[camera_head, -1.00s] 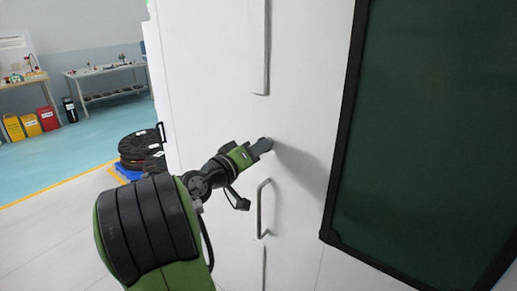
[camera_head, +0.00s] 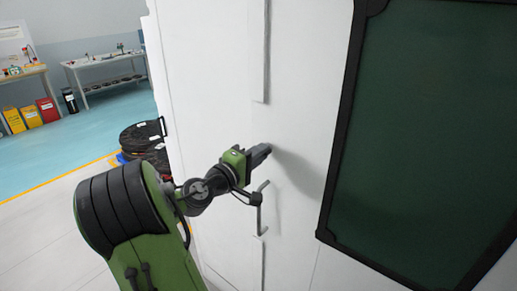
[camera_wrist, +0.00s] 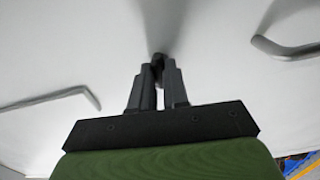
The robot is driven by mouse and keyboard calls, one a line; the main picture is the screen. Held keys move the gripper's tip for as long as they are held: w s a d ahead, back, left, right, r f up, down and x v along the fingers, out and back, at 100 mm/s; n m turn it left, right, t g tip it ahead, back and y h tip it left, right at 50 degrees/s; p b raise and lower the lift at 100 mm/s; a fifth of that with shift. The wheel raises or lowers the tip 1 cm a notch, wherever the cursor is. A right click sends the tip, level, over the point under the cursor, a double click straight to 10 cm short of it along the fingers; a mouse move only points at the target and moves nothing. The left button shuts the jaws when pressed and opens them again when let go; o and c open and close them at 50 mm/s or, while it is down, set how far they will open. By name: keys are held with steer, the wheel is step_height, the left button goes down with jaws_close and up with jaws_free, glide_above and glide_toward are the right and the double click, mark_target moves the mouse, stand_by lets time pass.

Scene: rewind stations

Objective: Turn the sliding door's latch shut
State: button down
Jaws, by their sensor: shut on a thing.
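The sliding door (camera_head: 220,60) is a tall white panel. Its latch (camera_wrist: 158,58) is a small dark piece between my fingertips in the wrist view; most of it is hidden by the fingers. My gripper (camera_head: 265,150) is at the door face, shut on the latch, above a grey bar handle (camera_head: 261,208). In the wrist view my gripper (camera_wrist: 158,72) points at the white surface with its two dark fingers nearly together. The latch's exact angle cannot be told.
A dark green window (camera_head: 430,130) with a black frame is on the right. A long vertical grip strip (camera_head: 261,50) runs above my gripper. Black reels (camera_head: 140,138) stand left of the door. Tables and coloured bins (camera_head: 30,115) are far back on open floor.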

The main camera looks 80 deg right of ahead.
steer(key=shift+n+p, duration=0.3)
steer(key=shift+n, duration=0.3)
steer(key=c, duration=1.1)
jaws_free()
steer(key=v, duration=1.6)
steer(key=shift+b, duration=0.35)
steer(key=shift+d, duration=0.1)
